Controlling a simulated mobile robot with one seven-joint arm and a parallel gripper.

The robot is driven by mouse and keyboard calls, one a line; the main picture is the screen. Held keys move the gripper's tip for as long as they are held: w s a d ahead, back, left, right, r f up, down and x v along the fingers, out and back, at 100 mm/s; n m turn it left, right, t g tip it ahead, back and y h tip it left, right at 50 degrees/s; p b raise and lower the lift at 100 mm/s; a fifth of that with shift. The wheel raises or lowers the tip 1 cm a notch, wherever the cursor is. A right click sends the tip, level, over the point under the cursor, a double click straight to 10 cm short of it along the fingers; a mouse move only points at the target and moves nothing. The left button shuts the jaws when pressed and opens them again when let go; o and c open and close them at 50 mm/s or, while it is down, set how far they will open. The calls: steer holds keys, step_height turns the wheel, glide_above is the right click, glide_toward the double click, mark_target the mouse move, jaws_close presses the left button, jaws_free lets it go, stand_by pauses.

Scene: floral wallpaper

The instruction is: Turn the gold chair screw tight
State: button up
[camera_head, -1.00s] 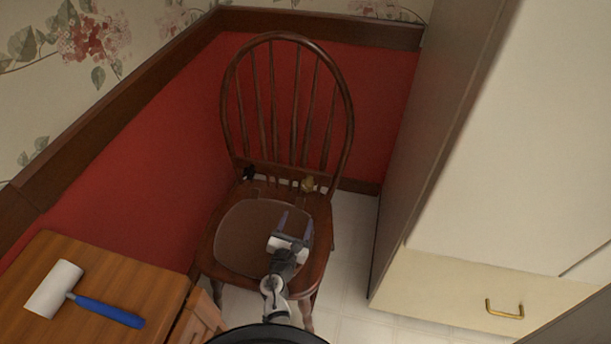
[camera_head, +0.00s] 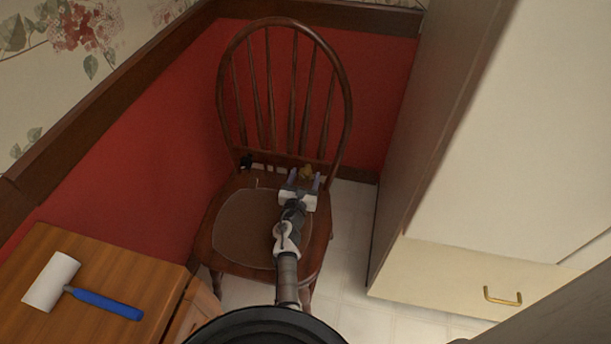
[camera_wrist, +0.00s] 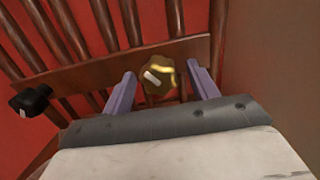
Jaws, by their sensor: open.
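The gold screw (camera_head: 307,171) sits at the right rear of the wooden chair (camera_head: 216,218), at the foot of the backrest. In the wrist view the gold screw (camera_wrist: 158,80) shows a rounded head with a pale mark and a bright yellow glint. My gripper (camera_head: 305,180) is open, its two purple-grey fingers pointing at the screw. In the wrist view my gripper (camera_wrist: 162,90) has one finger to each side of the screw, with gaps; I see no contact. A black screw (camera_head: 246,162) is at the left rear of the chair, also in the wrist view (camera_wrist: 30,100).
A cream cabinet (camera_head: 470,280) with a brass handle stands at right. Red wall panels close off the back and left. Tiled floor shows between chair and cabinet.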

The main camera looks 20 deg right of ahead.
steer(key=shift+w+d, duration=0.35)
steer(key=shift+w, duration=0.15)
steer(key=c, duration=1)
steer(key=m+b, duration=0.2)
steer(key=shift+f+m, duration=0.15)
steer(key=shift+m, duration=0.25)
steer(key=shift+m+b, duration=1.2)
steer(key=shift+m, duration=0.7)
